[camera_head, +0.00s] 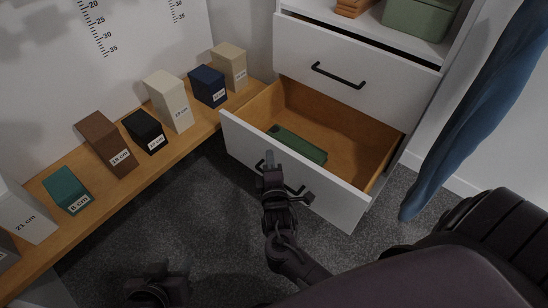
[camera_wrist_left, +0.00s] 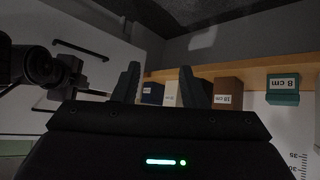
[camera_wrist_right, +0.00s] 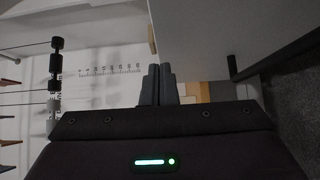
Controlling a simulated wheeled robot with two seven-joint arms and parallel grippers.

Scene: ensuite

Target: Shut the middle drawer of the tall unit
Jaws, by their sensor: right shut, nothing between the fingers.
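The tall white unit (camera_head: 437,92) stands at the upper right in the head view. Its open drawer (camera_head: 342,190), below another drawer front (camera_head: 345,62), is pulled well out, showing a wooden inside with a green box (camera_head: 298,145) in it. My right gripper (camera_head: 269,160) is shut and empty at this drawer's front, by its dark handle, partly hiding it; I cannot tell whether it touches. The right wrist view shows its closed fingers (camera_wrist_right: 158,84) beside a white panel and a dark handle (camera_wrist_right: 280,54). My left gripper (camera_wrist_left: 158,84) is open and empty, low at the left in the head view (camera_head: 156,285).
A wooden shelf (camera_head: 120,190) with several labelled blocks runs along the left wall. A blue cloth (camera_head: 478,105) hangs right of the unit. Grey carpet (camera_head: 195,215) lies clear between shelf and drawer. A green bin (camera_head: 420,18) stands above the drawers.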

